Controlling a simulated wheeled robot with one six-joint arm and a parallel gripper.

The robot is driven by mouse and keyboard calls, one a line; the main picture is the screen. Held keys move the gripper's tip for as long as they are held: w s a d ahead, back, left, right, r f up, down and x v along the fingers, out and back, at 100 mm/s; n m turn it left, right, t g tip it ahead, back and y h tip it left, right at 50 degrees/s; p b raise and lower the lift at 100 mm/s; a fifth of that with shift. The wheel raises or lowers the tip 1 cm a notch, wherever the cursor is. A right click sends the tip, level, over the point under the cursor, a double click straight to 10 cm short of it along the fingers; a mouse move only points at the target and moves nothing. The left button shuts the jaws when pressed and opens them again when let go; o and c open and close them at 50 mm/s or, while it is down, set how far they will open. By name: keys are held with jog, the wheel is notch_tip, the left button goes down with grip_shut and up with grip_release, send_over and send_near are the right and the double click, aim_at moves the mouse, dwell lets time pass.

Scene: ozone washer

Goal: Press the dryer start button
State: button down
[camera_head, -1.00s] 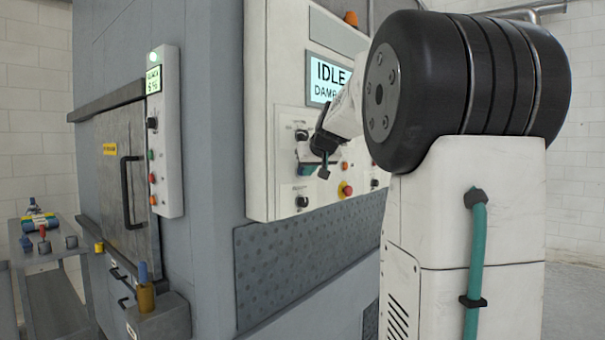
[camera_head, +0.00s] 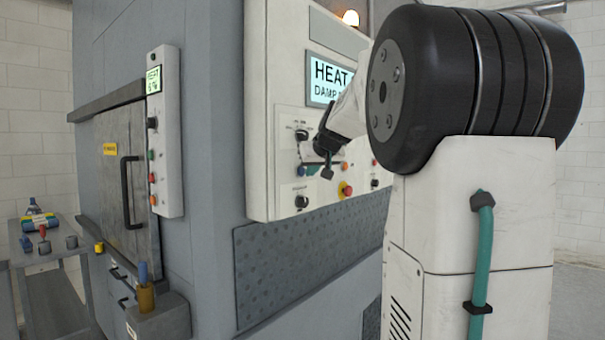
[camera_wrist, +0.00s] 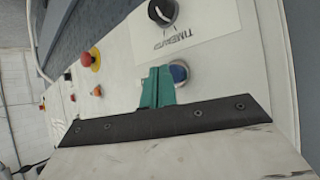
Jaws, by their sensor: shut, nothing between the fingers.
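The white control panel (camera_head: 270,120) carries a display (camera_head: 325,80) reading "HEAT" with "DAMP" below. My gripper (camera_head: 327,172) is in front of the panel's lower button row, partly covering it. In the wrist view my gripper's green fingers (camera_wrist: 157,86) are shut and empty. A blue button (camera_wrist: 179,73) shows right beside their tips, partly hidden behind them. Whether the fingers touch it, I cannot tell. I read no label naming the start button.
A red emergency knob (camera_head: 346,189) sits right of my gripper and also shows in the wrist view (camera_wrist: 91,59). A black timer knob (camera_wrist: 162,11) is near the fingers. A smaller panel (camera_head: 166,130) stands beside the door at left.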

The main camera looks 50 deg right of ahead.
jog(key=shift+s, duration=0.25)
jog(key=shift+s+d, duration=0.15)
jog(key=shift+s, duration=1.05)
jog(key=shift+s+d, duration=0.1)
jog(key=shift+s, duration=1.1)
